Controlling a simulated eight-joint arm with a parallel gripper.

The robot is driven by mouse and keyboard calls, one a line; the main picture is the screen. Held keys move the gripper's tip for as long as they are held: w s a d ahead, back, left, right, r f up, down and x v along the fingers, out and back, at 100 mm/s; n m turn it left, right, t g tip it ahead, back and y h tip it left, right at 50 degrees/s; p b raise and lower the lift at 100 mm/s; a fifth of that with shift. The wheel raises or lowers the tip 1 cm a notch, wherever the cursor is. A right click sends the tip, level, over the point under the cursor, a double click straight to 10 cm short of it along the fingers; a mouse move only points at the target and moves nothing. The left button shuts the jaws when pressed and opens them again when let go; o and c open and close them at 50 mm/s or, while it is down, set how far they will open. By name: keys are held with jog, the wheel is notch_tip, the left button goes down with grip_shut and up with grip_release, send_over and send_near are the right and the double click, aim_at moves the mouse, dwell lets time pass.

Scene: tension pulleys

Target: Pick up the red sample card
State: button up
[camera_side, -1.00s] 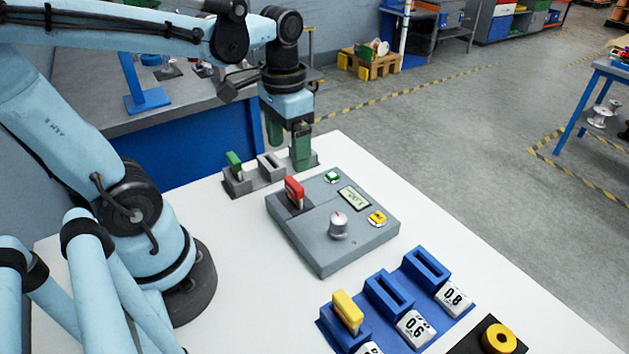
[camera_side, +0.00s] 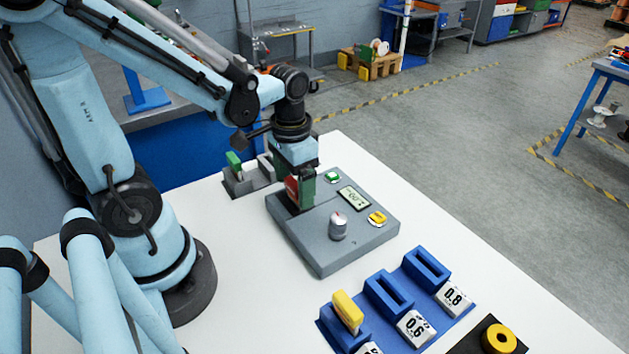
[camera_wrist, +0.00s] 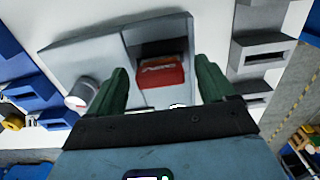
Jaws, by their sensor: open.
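The red sample card (camera_side: 291,187) stands in the slot of the grey control box (camera_side: 325,259), partly hidden by my gripper in the side view. In the wrist view the red card (camera_wrist: 162,76) shows between and beyond my two green fingers. My gripper (camera_wrist: 163,88) is open, with one finger on each side of the card in the picture. In the side view my gripper (camera_side: 298,192) is down at the card's place on the box. I cannot tell whether a finger touches the card.
The box carries a silver knob (camera_side: 338,227), a display (camera_side: 354,198), a green button (camera_side: 333,177) and a yellow button (camera_side: 377,218). A grey rack with a green card (camera_side: 234,162) stands behind. Blue slots (camera_side: 388,291), one with a yellow card (camera_side: 347,311), stand in front.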

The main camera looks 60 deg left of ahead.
jog(key=shift+f, duration=0.25)
jog(key=c, duration=1.1)
